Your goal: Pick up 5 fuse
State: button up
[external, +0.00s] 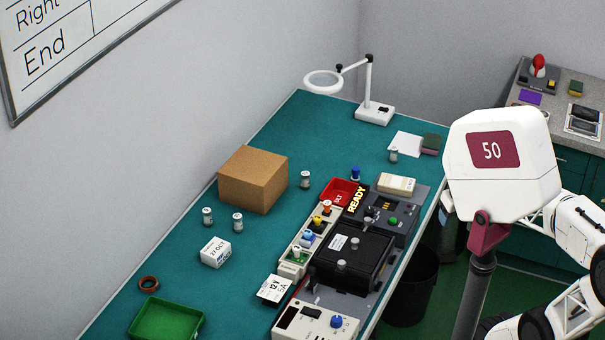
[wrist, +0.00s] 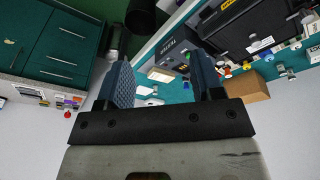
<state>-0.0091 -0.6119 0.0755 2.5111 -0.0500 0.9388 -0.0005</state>
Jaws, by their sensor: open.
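Small glass-and-metal cylinders that look like fuses stand apart on the teal bench in the external view. Two are at the left, one (external: 207,216) beside another (external: 238,222). A third cylinder (external: 305,179) stands right of the cardboard box, and one more (external: 393,155) is near the white sheet at the back. Any rating marks on them are too small to read. My gripper (wrist: 164,84) is open and empty in the wrist view, with the bench beyond its fingers and no object between them. Its fingers cannot be made out in the external view.
A cardboard box (external: 253,180) stands on the bench's left side. A black test unit (external: 352,258) and a red bin (external: 341,191) take up the right. A green tray (external: 166,320), date block (external: 215,252) and magnifier lamp (external: 372,108) are also there. The bench's left middle has free room.

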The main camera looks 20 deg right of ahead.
jog(key=w+a+r+n+t+h, duration=0.15)
jog(key=w+a+n, duration=0.4)
jog(key=w, duration=0.75)
jog(key=w+a+n+t+h, duration=0.1)
jog(key=w+a+n+h, duration=0.45)
jog(key=w, duration=0.85)
jog(key=n+t+y, duration=0.6)
jog(key=n+t, duration=0.3)
jog(key=n, duration=1.4)
send_over(207, 212)
jog(key=shift+g, duration=0.25)
notch_tip(207, 212, down, 17)
jog(key=shift+s, duration=0.1)
jog(key=shift+f, duration=0.1)
jog(key=shift+f, duration=1.65)
jog(key=shift+f, duration=0.1)
